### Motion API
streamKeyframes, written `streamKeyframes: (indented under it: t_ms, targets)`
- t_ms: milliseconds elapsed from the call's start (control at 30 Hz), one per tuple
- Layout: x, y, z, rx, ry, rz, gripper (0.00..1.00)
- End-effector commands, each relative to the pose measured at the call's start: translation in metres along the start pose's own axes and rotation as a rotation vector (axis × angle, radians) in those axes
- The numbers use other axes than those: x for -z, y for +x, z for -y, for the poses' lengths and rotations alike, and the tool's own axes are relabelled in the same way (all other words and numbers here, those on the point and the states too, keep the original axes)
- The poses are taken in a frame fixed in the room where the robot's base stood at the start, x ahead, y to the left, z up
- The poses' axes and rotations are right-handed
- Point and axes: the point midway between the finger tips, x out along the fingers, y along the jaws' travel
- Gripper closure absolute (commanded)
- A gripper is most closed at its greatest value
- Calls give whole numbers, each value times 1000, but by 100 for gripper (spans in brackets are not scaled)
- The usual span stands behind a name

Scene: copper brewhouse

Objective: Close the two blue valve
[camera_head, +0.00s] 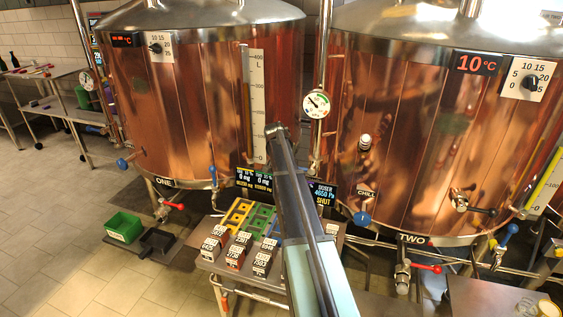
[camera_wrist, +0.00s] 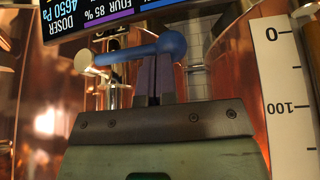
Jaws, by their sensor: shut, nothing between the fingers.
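Copper tank TWO (camera_head: 440,130) stands at the right in the head view. A blue lever (camera_head: 505,236) shows at its lower right and a round blue handle (camera_head: 362,219) at its lower left. I cannot tell which is the two blue valve. I cannot match that lever to the head view.
The display board (camera_head: 322,193) is behind my arm; it also shows in the wrist view (camera_wrist: 110,12). A white scale (camera_wrist: 285,100) stands at the right there. Tank ONE (camera_head: 180,110) has its own blue lever (camera_head: 213,175). Red-handled valves (camera_head: 425,268) hang below.

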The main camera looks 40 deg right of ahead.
Motion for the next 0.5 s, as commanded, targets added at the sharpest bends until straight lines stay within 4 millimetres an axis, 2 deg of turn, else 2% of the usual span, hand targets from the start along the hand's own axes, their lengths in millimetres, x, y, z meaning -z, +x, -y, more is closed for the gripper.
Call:
streamKeyframes:
  t_ms: [167, 267, 400, 500]
  targets:
    - [4, -26, -8, 1, -2, 0, 100]
    - [7, -52, -14, 2, -5, 0, 100]
    - [8, -96, -10, 2, -5, -1, 100]
    - [7, -121, -7, 2, -6, -1, 100]
